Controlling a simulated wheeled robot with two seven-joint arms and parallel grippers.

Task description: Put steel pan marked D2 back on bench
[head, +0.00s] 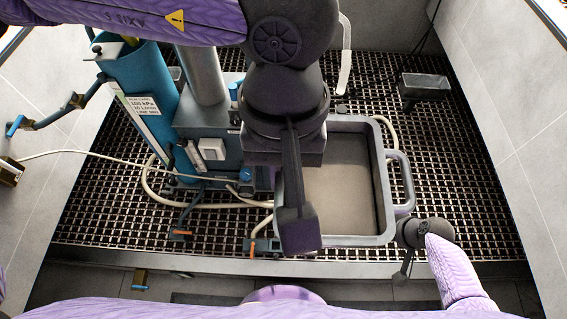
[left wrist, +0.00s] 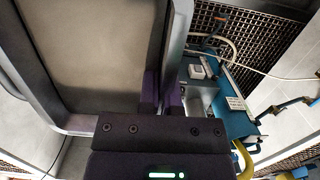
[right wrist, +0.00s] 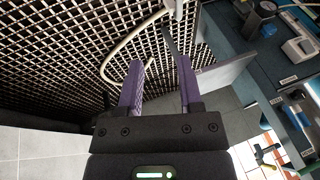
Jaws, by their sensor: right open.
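The steel pan (head: 383,215) is a grey rectangular tray with a raised rim and a loop handle on its right side. It holds a flat grey-beige layer. No D2 mark is readable. It also fills the upper left of the left wrist view (left wrist: 70,121). My left gripper (head: 300,235) is at the pan's left side, its fingers (left wrist: 160,92) close together on a grey bar of the pan. The arm hides part of that side. My right gripper (head: 405,270) is open and empty, apart from the pan at its lower right corner; its fingers are spread (right wrist: 160,82).
A blue flotation machine (head: 150,90) with hoses stands left of the pan. A small dark tray (head: 425,86) sits at the back right on the black grating (head: 460,170). The grating right of the pan is mostly clear.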

